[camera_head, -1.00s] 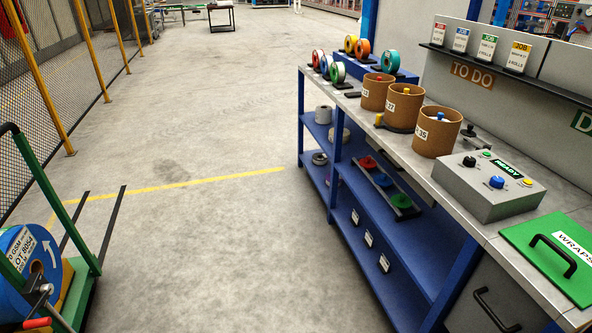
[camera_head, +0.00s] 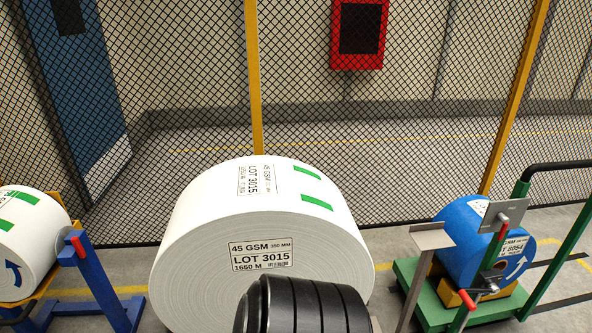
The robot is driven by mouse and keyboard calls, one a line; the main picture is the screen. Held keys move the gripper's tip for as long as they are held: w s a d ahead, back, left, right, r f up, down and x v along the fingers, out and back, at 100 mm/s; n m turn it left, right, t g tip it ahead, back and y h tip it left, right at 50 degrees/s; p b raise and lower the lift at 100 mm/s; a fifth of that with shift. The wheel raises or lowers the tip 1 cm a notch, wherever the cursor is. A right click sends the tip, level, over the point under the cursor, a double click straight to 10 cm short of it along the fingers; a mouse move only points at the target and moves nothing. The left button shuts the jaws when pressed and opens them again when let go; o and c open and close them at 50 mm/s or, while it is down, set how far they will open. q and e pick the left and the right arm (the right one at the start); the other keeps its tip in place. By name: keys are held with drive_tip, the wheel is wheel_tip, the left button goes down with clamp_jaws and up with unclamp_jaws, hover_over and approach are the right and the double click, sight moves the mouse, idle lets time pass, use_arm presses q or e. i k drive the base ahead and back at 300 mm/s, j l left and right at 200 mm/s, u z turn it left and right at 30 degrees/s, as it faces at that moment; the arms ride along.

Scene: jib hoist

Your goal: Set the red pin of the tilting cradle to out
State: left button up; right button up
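Red parts show on two roll stands, and I cannot tell for sure which is the pin of the tilting cradle. At the left, a red peg (camera_head: 77,246) sticks out at the top of a blue stand (camera_head: 98,285) beside a white roll (camera_head: 25,255). At the right, a red handle (camera_head: 503,231) stands upright by a grey plate, and a lower red grip (camera_head: 467,300) sits on a crank. Both are in front of a blue roll (camera_head: 463,243) on a green cart (camera_head: 432,302).
A large white roll (camera_head: 200,255) labelled LOT 3015 fills the middle, close to me. A mesh fence (camera_head: 200,110) with yellow posts (camera_head: 254,80) runs behind. A red box (camera_head: 358,60) hangs behind the mesh. Little floor is free between the rolls.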

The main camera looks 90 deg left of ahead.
sight(76, 245)
drive_tip(key=u, duration=2.55)
drive_tip(key=j+u, duration=0.2)
drive_tip(key=u, duration=0.2)
drive_tip(key=j+u, duration=0.2)
drive_tip(key=u, duration=0.2)
drive_tip(key=i+j+u, duration=0.1)
drive_tip(key=u, duration=0.25)
drive_tip(key=i+j+u, duration=0.1)
drive_tip(key=u, duration=0.3)
drive_tip(key=j, duration=0.1)
